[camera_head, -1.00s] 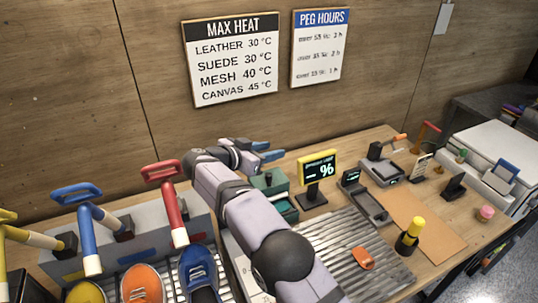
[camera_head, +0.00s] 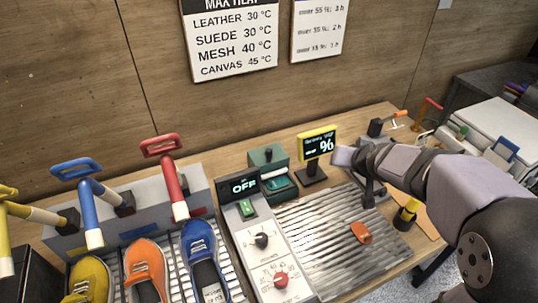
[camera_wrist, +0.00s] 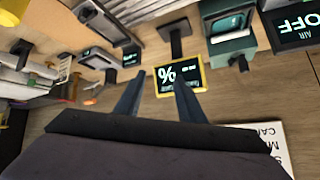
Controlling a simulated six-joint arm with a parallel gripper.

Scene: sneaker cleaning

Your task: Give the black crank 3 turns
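I cannot clearly make out a black crank. A green box (camera_head: 280,183) behind the control panel has a short black upright part (camera_head: 267,155) on top, which may be its handle. In the wrist view the green box (camera_wrist: 232,47) is at the upper right, with the black part (camera_wrist: 242,63) pointing toward the wall. My gripper (camera_wrist: 160,75) is open and empty in the wrist view, its fingers apart in front of the yellow-framed display (camera_wrist: 180,77). It touches nothing that I can see.
The yellow-framed display (camera_head: 318,144) stands right of the green box. The control panel (camera_head: 262,262) reads OFF and has a black knob (camera_head: 262,240) and a red knob (camera_head: 281,279). An orange object (camera_head: 361,232) lies on the ridged plate (camera_head: 325,255). Several sneakers stand left.

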